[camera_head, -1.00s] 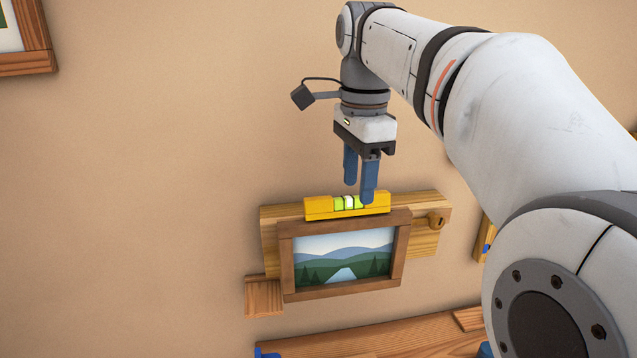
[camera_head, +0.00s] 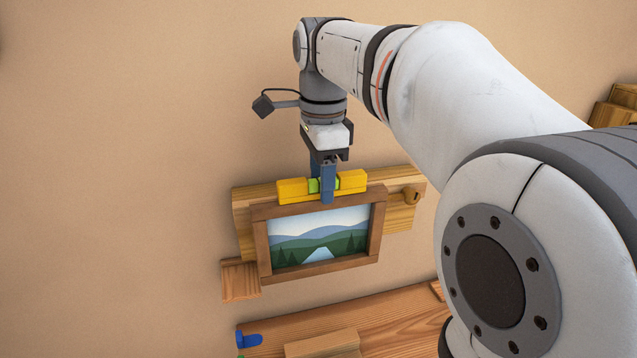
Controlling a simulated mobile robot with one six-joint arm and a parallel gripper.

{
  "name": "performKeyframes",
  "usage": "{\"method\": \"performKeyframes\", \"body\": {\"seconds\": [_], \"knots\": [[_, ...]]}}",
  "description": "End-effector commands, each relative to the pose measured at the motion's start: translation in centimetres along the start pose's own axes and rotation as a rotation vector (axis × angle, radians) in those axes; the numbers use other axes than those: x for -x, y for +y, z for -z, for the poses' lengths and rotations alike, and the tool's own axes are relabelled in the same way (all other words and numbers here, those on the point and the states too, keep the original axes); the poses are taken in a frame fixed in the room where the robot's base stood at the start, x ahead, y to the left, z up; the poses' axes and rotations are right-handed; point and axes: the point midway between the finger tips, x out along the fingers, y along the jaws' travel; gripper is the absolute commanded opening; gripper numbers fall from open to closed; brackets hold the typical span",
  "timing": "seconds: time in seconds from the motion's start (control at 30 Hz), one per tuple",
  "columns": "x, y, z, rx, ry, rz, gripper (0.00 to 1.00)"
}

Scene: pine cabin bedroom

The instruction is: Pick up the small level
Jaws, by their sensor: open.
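The small level (camera_head: 294,190) is yellow with a green vial at its middle. It lies along the top edge of a brown-framed landscape picture (camera_head: 262,248) on the wall. My gripper (camera_head: 325,188) points down at the middle of the level. One blue finger passes in front of the level and hides part of its vial; the other finger is mostly hidden behind. The jaws are open, with the level seemingly between them. I cannot tell whether the fingers touch it.
A wooden board (camera_head: 401,217) with a round knob (camera_head: 411,196) is behind the picture. A small wooden block (camera_head: 240,281) is at its lower left. Below is a wooden surface (camera_head: 405,310) with a blue object (camera_head: 249,340). The wall at left is clear.

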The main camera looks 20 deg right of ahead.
Motion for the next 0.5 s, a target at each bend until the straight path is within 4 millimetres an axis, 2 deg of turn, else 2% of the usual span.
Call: {"method": "performKeyframes", "body": {"seconds": [0.07, 0.5], "knots": [[0.01, -0.01, 0.02, 0.000, 0.000, 0.000, 0.45], [0.03, -0.01, 0.07, -0.001, 0.000, 0.000, 0.09]]}}
